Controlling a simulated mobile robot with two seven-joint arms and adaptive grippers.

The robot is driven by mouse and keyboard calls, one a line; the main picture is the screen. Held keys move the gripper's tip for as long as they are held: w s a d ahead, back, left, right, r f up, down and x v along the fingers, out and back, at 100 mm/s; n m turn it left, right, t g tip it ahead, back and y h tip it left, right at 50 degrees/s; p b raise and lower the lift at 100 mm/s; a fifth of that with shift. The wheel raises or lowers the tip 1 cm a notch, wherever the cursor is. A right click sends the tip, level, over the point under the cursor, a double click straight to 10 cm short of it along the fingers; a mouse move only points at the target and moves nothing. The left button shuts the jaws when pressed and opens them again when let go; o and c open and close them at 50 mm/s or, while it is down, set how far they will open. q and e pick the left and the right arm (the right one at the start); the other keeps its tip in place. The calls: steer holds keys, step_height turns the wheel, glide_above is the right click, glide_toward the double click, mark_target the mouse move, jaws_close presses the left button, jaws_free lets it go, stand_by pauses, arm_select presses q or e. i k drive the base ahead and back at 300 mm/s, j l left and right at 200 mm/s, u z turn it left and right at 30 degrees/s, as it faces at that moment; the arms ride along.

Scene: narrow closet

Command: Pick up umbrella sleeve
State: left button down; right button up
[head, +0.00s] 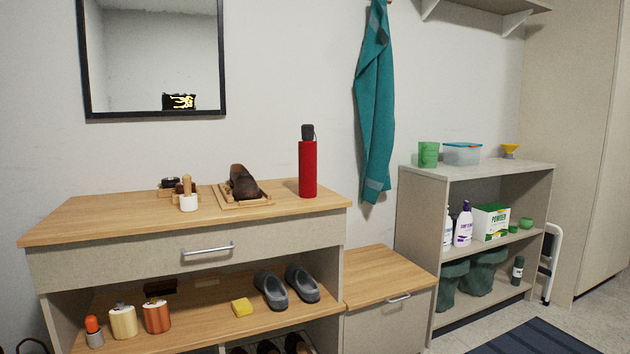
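A red cylindrical sleeve (307,169) stands upright on the wooden top of the drawer cabinet, near its right end. A black umbrella handle (307,133) sticks out of its top. Neither of my grippers is in view, and nothing touches the sleeve.
The wooden cabinet top (110,215) also holds a dark shoe on a wooden tray (245,205) and a white-and-wood brush (188,197), left of the sleeve. A lower wooden bench (375,272) stands to the right, then a grey shelf unit (475,168). A teal towel (374,105) hangs behind.

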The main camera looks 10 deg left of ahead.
mark_target(307, 152)
steer(key=z, duration=0.6)
steer(key=i+j+z, duration=0.15)
steer(key=j+z, duration=0.15)
steer(key=i+j+z, duration=0.1)
steer(key=j+z, duration=0.5)
steer(key=i+j+z, duration=0.1)
steer(key=j, duration=0.55)
steer(key=j+z, duration=0.15)
steer(key=j, duration=0.45)
